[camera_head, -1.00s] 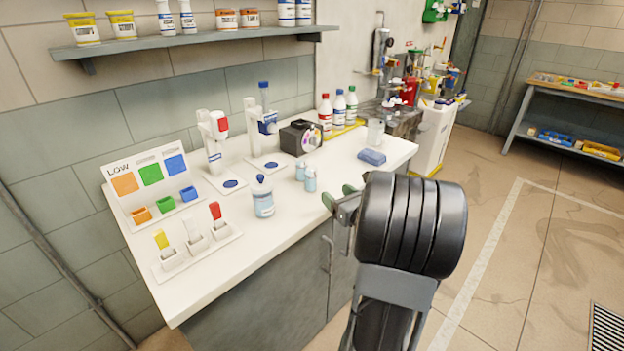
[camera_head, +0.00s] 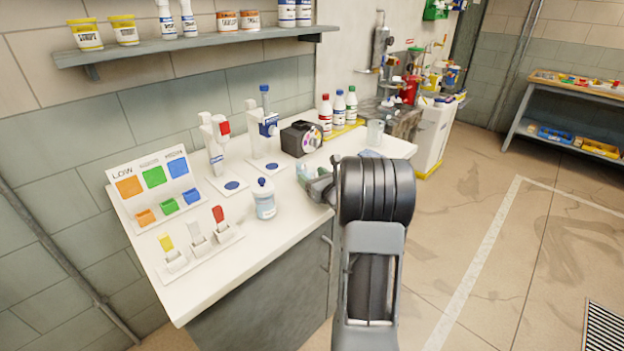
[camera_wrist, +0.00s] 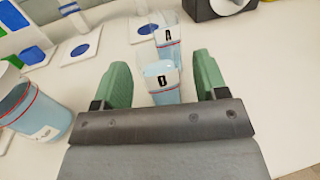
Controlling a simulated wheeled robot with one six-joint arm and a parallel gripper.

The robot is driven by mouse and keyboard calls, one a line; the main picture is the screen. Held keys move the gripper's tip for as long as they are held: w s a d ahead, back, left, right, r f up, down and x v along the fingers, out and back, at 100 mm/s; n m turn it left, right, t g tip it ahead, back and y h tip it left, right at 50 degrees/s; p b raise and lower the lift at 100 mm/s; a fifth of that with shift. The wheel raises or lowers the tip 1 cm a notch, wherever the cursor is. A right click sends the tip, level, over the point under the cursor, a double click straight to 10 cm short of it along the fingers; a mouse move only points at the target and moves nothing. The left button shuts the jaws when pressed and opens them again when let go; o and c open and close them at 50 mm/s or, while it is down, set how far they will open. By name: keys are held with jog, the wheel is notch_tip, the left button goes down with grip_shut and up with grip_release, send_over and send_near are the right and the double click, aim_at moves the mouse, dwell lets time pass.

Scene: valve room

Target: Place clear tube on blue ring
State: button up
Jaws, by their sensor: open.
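Two small clear tubes with light blue liquid stand on the counter in the wrist view. The nearer tube (camera_wrist: 162,83) has a dark letter on its label and lies between the open fingers in the picture. The farther tube (camera_wrist: 167,42) is marked "A" and stands just behind it. My gripper (camera_wrist: 163,75) is open with green fingers; it also shows over the counter in the head view (camera_head: 318,178), hiding most of the tubes there. Round blue marks, the left one (camera_head: 232,185) and the right one (camera_head: 272,166), lie on white plates under two dispenser stands.
A larger bottle (camera_head: 265,200) stands close left of my gripper, also at the left in the wrist view (camera_wrist: 38,108). A black device (camera_head: 301,138) stands behind.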

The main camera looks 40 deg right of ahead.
jog(key=shift+w, duration=0.75)
jog(key=c, duration=1.1)
